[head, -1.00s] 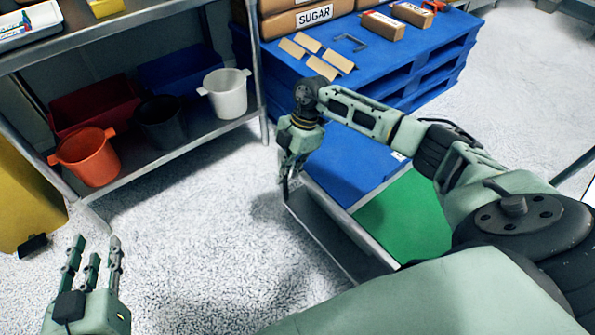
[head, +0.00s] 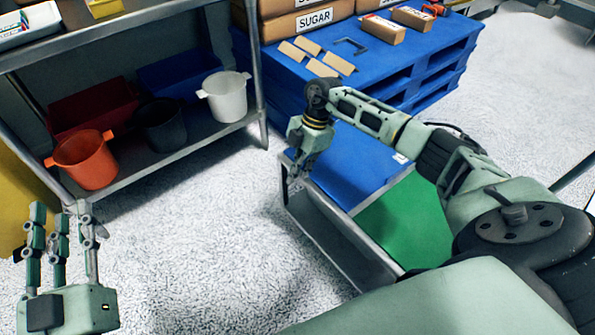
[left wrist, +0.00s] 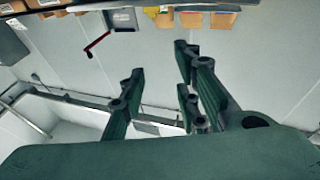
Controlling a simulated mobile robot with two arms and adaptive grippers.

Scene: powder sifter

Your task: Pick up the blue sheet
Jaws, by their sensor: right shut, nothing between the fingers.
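The blue sheet (head: 362,160) lies flat on a low metal table (head: 325,215), beside a green sheet (head: 405,220). My right arm crosses over it and hides part of it.
A blue pallet (head: 390,65) with sugar boxes (head: 297,22) stands behind the table. A metal shelf (head: 185,150) at left holds an orange bucket (head: 87,160), a dark bucket (head: 162,123) and a white bucket (head: 224,96). The floor between shelf and table is clear.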

